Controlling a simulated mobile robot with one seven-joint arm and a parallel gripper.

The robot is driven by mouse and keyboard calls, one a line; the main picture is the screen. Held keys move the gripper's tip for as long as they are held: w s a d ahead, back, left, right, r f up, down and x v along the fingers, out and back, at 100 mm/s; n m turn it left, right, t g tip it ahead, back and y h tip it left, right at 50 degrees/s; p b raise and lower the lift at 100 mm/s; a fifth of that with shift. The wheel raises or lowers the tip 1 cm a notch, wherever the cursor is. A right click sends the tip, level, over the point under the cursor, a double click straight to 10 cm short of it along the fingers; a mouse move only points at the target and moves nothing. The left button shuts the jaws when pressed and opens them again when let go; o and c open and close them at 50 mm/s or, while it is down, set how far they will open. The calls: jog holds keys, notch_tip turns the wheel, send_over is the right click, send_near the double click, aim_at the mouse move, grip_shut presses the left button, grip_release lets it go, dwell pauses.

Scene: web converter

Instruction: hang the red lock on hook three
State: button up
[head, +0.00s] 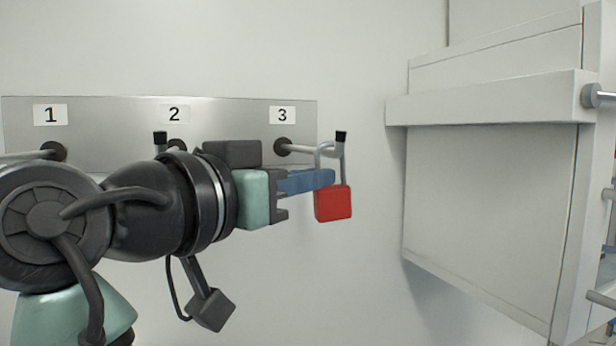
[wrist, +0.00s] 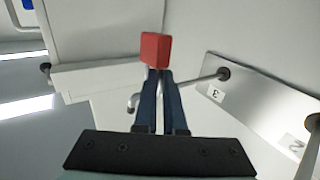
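The red lock (head: 333,204) is upright at the outer end of hook three (head: 302,149), its body below the rod. Its grey shackle overlaps the hook near the upturned, black-tipped end; I cannot tell for sure whether the rod passes through it. My gripper (head: 331,179) reaches in from the left, its blue fingertips at the shackle just above the body. In the wrist view, my gripper (wrist: 160,74) has its fingers close together, seemingly shut on the shackle, with the red lock (wrist: 156,49) just beyond the tips. The fingers hide part of the shackle and hook.
The metal plate (head: 225,108) on the wall carries labels 1, 2 and 3. Hook two (head: 160,140) is partly hidden behind my arm. A large white cabinet (head: 480,200) stands to the right, with grey rods at its edge. The space below the lock is clear.

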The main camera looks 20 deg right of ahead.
jog(key=shift+w+a, duration=0.2)
jog(key=shift+a, duration=0.2)
grip_shut()
dwell(0.8)
jog(key=shift+o, duration=1.3)
grip_release()
jog(key=o, duration=0.6)
jog(key=shift+c, duration=0.2)
